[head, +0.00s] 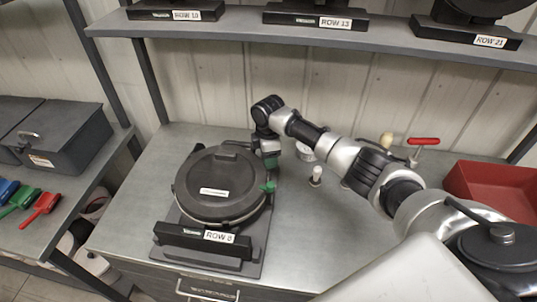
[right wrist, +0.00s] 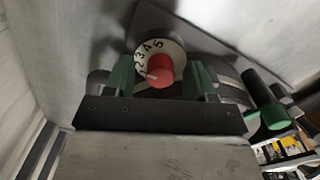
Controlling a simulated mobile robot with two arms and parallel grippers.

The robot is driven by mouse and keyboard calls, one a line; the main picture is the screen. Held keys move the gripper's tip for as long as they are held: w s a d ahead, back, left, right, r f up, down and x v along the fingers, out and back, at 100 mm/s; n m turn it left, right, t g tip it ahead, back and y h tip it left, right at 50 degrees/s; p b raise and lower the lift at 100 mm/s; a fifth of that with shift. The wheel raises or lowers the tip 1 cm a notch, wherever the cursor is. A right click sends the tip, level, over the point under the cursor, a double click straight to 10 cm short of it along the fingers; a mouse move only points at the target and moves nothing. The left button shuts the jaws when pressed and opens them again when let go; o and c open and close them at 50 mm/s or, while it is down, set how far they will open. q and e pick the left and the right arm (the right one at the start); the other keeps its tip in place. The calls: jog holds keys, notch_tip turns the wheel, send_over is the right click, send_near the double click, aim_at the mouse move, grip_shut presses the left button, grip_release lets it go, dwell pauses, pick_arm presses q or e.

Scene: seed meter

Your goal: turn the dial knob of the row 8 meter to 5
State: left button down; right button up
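The row 8 meter (head: 222,185) is a round dark device on a base on the metal bench, with a "ROW 8" label (head: 219,237) at its front. My right gripper (head: 270,160) is at its far right side. In the right wrist view the red dial knob (right wrist: 159,70) stands in front of a white dial face (right wrist: 172,48) with 2, 3, 4 and 5 readable. The open green fingers of my right gripper (right wrist: 159,80) are on either side of the knob, with gaps visible. I cannot tell which number the knob points to. My left gripper is not in view.
A shelf (head: 300,37) with other meters, labelled rows 10, 13 and 21, runs above the bench. A red bin (head: 490,183) and a red-handled tool (head: 424,141) are at the right. A dark case (head: 62,135) is on the left bench. The bench's front middle is clear.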

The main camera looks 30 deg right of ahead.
notch_tip(320, 180, up, 11)
jog(key=b, duration=0.2)
jog(key=shift+b, duration=0.3)
jog(key=shift+f, duration=0.15)
